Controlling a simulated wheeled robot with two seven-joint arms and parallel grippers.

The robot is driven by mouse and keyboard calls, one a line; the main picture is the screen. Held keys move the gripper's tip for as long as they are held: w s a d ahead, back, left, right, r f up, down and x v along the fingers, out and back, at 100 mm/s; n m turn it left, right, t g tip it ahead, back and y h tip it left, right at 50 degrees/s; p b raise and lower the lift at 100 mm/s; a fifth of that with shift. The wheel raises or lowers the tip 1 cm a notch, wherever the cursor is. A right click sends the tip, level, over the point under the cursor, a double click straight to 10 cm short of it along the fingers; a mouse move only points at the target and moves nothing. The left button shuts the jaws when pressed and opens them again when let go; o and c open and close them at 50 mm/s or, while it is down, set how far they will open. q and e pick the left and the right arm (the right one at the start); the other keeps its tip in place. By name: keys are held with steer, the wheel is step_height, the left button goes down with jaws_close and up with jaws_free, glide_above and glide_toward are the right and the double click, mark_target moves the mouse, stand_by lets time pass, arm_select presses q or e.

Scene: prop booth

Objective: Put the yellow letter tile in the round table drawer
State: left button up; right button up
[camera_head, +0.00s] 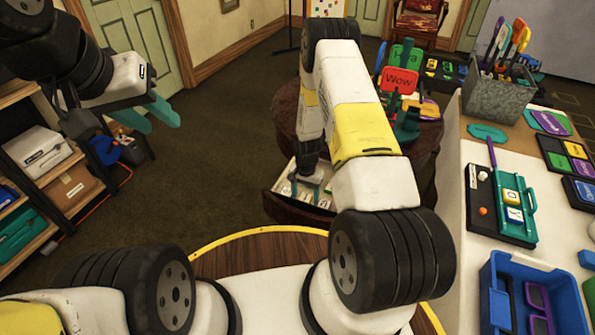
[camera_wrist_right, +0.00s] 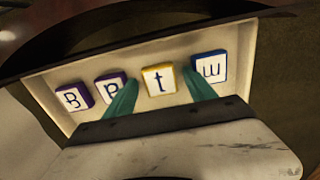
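The round table (camera_head: 425,165) has its drawer (camera_head: 288,211) pulled out; the right wrist view shows the pale drawer inside (camera_wrist_right: 140,58). A white tile with yellow edges and a letter "t" (camera_wrist_right: 159,79) lies in the drawer. My right gripper (camera_head: 306,186) reaches down into the drawer area. In the right wrist view its two teal fingers (camera_wrist_right: 160,94) are spread, with the yellow tile between and just beyond their tips; contact is not visible. My left gripper (camera_head: 165,118) is at the upper left, fingers apart and empty, away from the table.
Purple-edged tiles (camera_wrist_right: 75,97) and a blue-edged tile (camera_wrist_right: 209,68) share the drawer. A white table on the right holds a teal tray (camera_head: 515,222) with a yellow tile (camera_head: 511,197), a grey bin (camera_head: 497,100) and a blue crate (camera_head: 570,300). Shelves (camera_head: 40,190) stand left.

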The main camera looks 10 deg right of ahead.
step_height(320, 180, up, 12)
step_height(320, 180, up, 14)
steer(key=r+n+t, duration=0.1)
glide_above(305, 197)
steer(key=s+a+r+n+t+y, duration=0.1)
steer(key=s+r, duration=0.2)
steer(key=r, duration=0.3)
steer(key=s+r+n+t, duration=0.1)
steer(key=s+r, duration=0.2)
steer(key=r, duration=0.4)
steer(key=s+r+n+t, duration=0.1)
steer(key=s+r+n, duration=0.1)
steer(key=s+r, duration=0.4)
steer(key=s+a+r+n+t+y, duration=0.1)
steer(key=s+r+n+t, duration=0.1)
steer(key=s+r, duration=0.5)
steer(key=s, duration=0.5)
steer(key=shift+s, duration=0.25)
